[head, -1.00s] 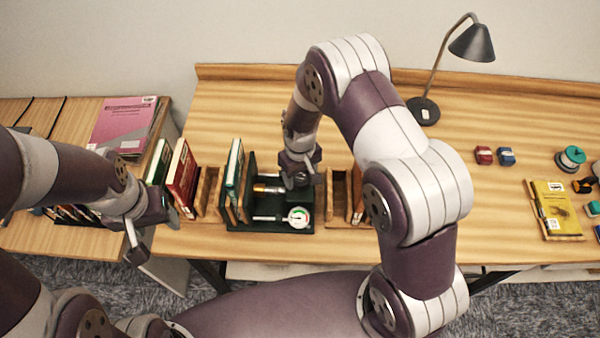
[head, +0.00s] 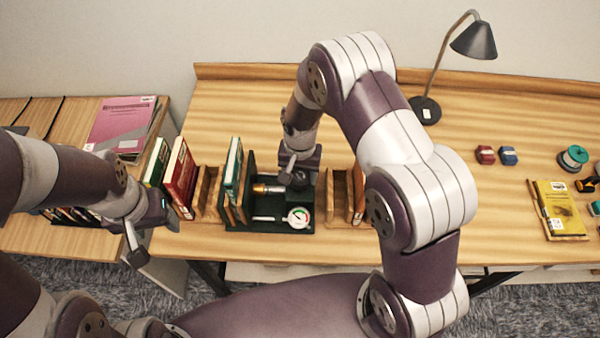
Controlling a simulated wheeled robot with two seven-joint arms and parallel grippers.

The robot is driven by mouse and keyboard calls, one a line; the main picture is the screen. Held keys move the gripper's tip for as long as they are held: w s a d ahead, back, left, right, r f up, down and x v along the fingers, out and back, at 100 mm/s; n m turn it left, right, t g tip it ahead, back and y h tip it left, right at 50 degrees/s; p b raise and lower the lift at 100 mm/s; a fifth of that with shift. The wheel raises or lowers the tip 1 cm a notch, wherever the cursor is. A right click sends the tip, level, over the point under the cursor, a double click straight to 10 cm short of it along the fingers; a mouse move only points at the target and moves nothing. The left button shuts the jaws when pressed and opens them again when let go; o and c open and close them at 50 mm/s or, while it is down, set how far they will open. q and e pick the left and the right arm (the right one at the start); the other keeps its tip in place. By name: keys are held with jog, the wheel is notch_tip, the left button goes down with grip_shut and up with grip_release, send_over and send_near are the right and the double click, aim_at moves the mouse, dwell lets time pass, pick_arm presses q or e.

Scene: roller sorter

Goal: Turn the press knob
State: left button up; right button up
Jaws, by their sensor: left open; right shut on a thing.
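The press (head: 245,222) is a dark green frame on the desk with a round dial gauge (head: 299,217) at its front right. A green book (head: 233,168) and wooden boards stand at the press's left side. An orange-and-metal cylinder (head: 268,189) lies across its middle. My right gripper (head: 296,181) points down at the press's right part, just behind the gauge. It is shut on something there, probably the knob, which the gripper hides. My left gripper (head: 155,240) is open and empty, left of the press near the desk's front left corner.
Red and green books (head: 181,176) stand left of the press, beside a wooden holder. Another holder (head: 338,197) stands close on its right. A lamp (head: 425,108), small red and blue boxes and a yellow book (head: 559,208) are further right. The desk behind the press is clear.

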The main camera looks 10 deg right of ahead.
aim_at(300, 175)
jog(key=shift+m, duration=1.1)
jog(key=shift+w, duration=0.1)
jog(key=o, duration=1.1)
jog(key=shift+c, duration=0.2)
jog(key=shift+r, duration=0.25)
notch_tip(300, 175, up, 12)
jog(key=b, duration=0.3)
jog(key=shift+r, duration=0.15)
